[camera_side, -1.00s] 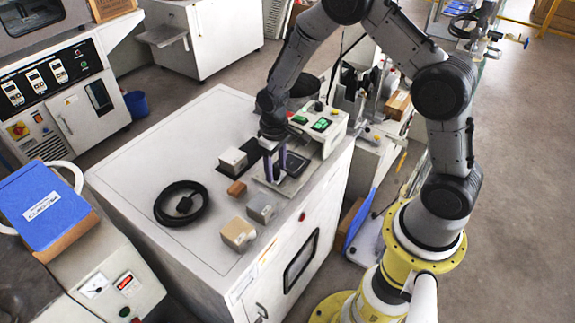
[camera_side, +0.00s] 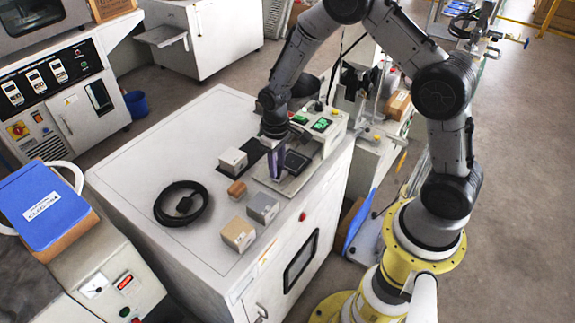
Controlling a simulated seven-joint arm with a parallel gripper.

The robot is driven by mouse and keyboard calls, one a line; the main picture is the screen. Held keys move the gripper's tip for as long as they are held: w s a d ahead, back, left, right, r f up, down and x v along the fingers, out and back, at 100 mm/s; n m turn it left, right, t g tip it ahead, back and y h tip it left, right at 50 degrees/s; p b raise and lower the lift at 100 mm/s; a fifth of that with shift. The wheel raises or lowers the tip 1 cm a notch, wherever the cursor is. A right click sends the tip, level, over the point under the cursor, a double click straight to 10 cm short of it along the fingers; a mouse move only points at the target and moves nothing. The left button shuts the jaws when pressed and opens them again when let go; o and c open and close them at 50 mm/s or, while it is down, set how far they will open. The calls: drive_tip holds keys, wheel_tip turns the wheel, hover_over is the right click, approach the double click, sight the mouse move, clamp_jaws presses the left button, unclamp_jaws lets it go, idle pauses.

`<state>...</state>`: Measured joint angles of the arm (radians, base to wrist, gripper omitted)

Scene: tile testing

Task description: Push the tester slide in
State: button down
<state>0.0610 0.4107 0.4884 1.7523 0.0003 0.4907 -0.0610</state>
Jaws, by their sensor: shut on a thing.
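The tester (camera_side: 328,128), a pale box with green lit displays, stands at the back right corner of the white cabinet top. Its slide (camera_side: 296,162), a dark square part, lies on the light base plate in front of the tester. My gripper (camera_side: 277,168) points down at the left edge of the slide. Its purple fingers are close together, shut on the slide's near-left part. The exact spot of the hold is small and partly hidden by the fingers.
A black cable coil (camera_side: 181,204) lies further left. The top's left part is clear.

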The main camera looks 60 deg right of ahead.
sight(299, 155)
drive_tip(key=shift+d, duration=2.7)
drive_tip(key=shift+d+r, duration=0.1)
drive_tip(key=shift+d, duration=2.8)
drive_tip(key=c, duration=0.7)
unclamp_jaws()
drive_tip(key=shift+o, duration=0.3)
wheel_tip(299, 155, up, 6)
drive_tip(key=shift+w+d+r, duration=0.15)
drive_tip(key=shift+w, duration=0.05)
drive_tip(key=shift+s, duration=0.1)
